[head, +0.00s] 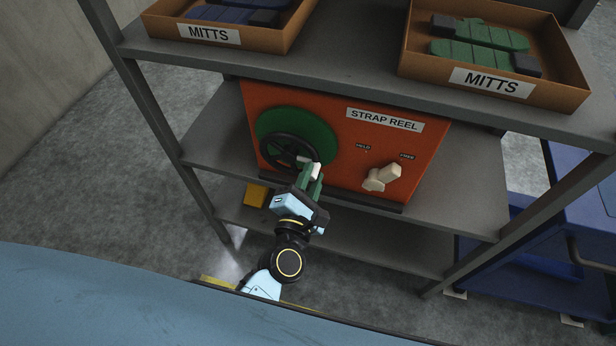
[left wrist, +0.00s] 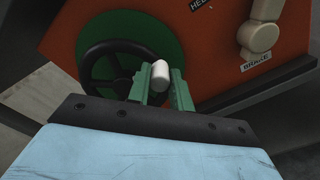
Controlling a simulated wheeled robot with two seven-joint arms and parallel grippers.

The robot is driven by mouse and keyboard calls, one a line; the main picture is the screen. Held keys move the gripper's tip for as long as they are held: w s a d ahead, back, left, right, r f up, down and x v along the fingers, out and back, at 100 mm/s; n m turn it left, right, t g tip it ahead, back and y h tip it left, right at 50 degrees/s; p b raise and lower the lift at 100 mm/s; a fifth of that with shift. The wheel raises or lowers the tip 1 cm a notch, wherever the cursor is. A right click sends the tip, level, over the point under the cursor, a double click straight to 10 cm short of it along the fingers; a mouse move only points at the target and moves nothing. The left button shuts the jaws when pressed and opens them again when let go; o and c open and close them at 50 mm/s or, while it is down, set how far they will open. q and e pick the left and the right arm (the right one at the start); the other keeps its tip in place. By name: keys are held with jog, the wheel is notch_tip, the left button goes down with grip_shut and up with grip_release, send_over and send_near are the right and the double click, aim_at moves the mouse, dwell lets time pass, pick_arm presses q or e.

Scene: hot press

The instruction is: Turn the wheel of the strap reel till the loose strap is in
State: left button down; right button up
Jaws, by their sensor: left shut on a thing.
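The strap reel is an orange box (head: 345,153) on the middle shelf, labelled STRAP REEL. On its front a black spoked wheel (head: 284,142) stands before a green disc (head: 312,127). A pale knob sits at the wheel's lower right rim; in the left wrist view the white knob (left wrist: 160,72) is between the green fingers. My left gripper (head: 313,177) is shut on this knob. A cream lever (head: 382,177) is on the right of the front, near HELD and FREE marks. No loose strap can be made out. My right gripper is not in view.
Two trays marked MITTS, one on the left (head: 209,33) and one on the right (head: 491,82), stand on the upper shelf (head: 330,80). A yellow object (head: 256,194) lies lower left. A blue cart (head: 580,215) stands at right. Shelf posts flank the reel.

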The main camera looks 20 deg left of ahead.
pick_arm(q)
jog(key=shift+s+f, duration=0.1)
jog(key=shift+f, duration=0.1)
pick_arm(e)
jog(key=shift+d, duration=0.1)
pick_arm(q)
jog(key=c, duration=1.6)
grip_release()
jog(key=o, duration=0.3)
jog(key=shift+r, duration=0.1)
jog(key=shift+o, duration=0.2)
jog(key=shift+s, duration=0.35)
jog(key=s, duration=1.2)
jog(key=shift+s+a, duration=0.3)
jog(key=shift+s, duration=0.05)
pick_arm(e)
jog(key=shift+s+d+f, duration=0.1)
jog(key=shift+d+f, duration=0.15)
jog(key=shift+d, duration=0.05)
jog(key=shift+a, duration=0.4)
